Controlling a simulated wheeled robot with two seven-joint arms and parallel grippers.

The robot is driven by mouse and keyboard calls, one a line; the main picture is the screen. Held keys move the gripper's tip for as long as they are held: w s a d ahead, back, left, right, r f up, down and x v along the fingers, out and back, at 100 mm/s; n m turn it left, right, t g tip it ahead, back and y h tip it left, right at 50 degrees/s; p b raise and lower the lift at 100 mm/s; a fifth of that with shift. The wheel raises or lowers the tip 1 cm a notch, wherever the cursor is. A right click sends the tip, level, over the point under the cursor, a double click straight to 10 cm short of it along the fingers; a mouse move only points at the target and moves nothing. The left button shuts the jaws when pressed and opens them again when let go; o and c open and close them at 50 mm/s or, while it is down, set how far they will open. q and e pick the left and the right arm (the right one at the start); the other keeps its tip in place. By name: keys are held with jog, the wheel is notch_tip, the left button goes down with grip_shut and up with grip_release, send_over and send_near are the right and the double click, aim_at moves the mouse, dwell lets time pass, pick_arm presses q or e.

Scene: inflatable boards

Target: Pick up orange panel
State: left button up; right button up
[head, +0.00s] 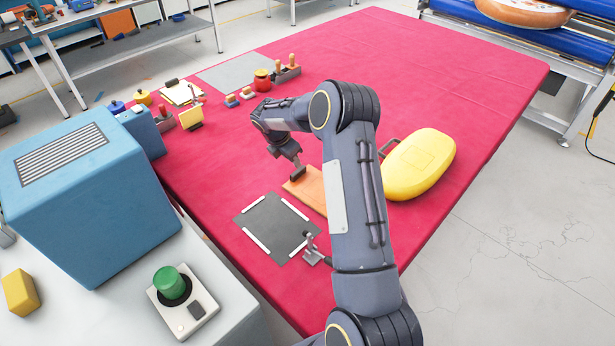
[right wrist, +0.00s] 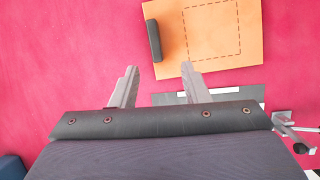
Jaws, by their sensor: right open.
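The orange panel (head: 309,191) lies flat on the red-covered table, partly hidden behind my right arm in the head view. In the right wrist view the panel (right wrist: 212,40) shows a dashed square outline and a dark bar-shaped handle (right wrist: 153,40) along its left side. My right gripper (right wrist: 160,73) is open and empty, its two fingers apart. The handle lies just beyond the fingertips, roughly between their lines. In the head view the gripper (head: 292,161) is above the panel's far left end. My left gripper is not in view.
A dark grey plate (head: 268,226) with white edge strips lies nearer, beside a metal clamp (head: 314,251). A yellow inflated board (head: 420,163) lies to the right. A blue machine (head: 80,190) and green button (head: 170,283) stand at left. The table's far right is clear.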

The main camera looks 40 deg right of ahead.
jog(key=n+b, duration=0.1)
send_over(298, 171)
jog(key=a, duration=0.3)
jog(key=f, duration=0.4)
jog(key=shift+d+f, duration=0.25)
jog(key=shift+f, duration=0.05)
jog(key=b+x, duration=0.2)
jog(key=x, duration=0.3)
jog(key=shift+s+d+f+b, duration=0.1)
jog(key=shift+d+f+b, duration=0.1)
jog(key=shift+b, duration=0.15)
jog(key=shift+r, duration=0.1)
jog(key=shift+c, duration=0.8)
grip_shut()
